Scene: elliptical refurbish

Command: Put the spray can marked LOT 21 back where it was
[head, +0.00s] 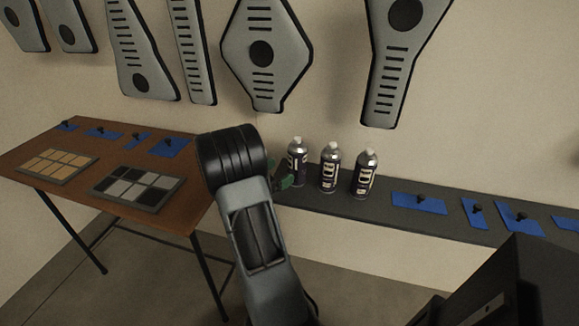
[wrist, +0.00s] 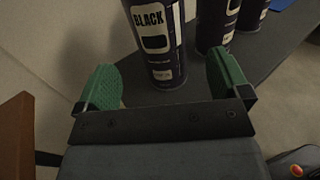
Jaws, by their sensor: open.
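Three spray cans stand upright in a row on the dark shelf: the left can (head: 297,160), the middle can (head: 330,168) and the right can (head: 365,175). In the wrist view, the nearest can (wrist: 155,42) reads BLACK; the small mark low on it is too blurred to read. I cannot tell which can is LOT 21. My gripper (wrist: 166,80) is open, its green fingers on either side of the nearest can and apart from it. In the head view, my arm hides most of the gripper; a green finger shows beside the left can.
The dark shelf (head: 420,222) carries several blue mats with black knobbed pieces right of the cans. A brown table (head: 50,150) at left holds a tan-squared tray (head: 60,166), a grey-and-black tray (head: 137,188) and blue mats. Grey panels (head: 265,55) hang on the wall above.

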